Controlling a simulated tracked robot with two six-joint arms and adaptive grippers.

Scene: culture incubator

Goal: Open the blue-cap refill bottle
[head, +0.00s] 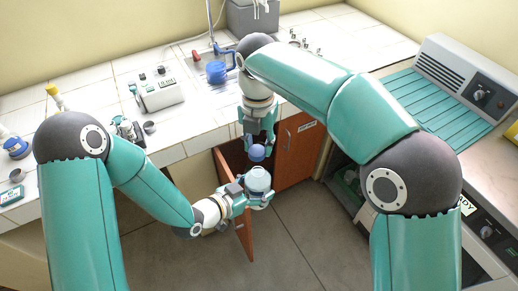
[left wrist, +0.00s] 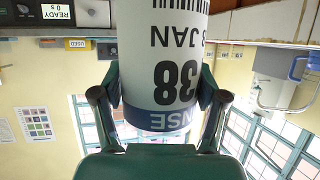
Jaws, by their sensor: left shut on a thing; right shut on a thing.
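The white refill bottle (head: 258,181) is held in front of the open cupboard, below the counter. My left gripper (head: 259,192) is shut around its body from the left. In the left wrist view the bottle (left wrist: 160,55) fills the top middle, its label with "38" and a blue band upside down, between both fingers. The blue cap (head: 257,153) is just above the bottle's pale top and looks apart from it. My right gripper (head: 257,142) points down and is shut on the cap. The bottle's neck is hard to make out.
An orange cupboard door (head: 296,155) is behind and to the right, and another open door (head: 245,232) hangs below my left gripper. Open floor (head: 300,245) lies below.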

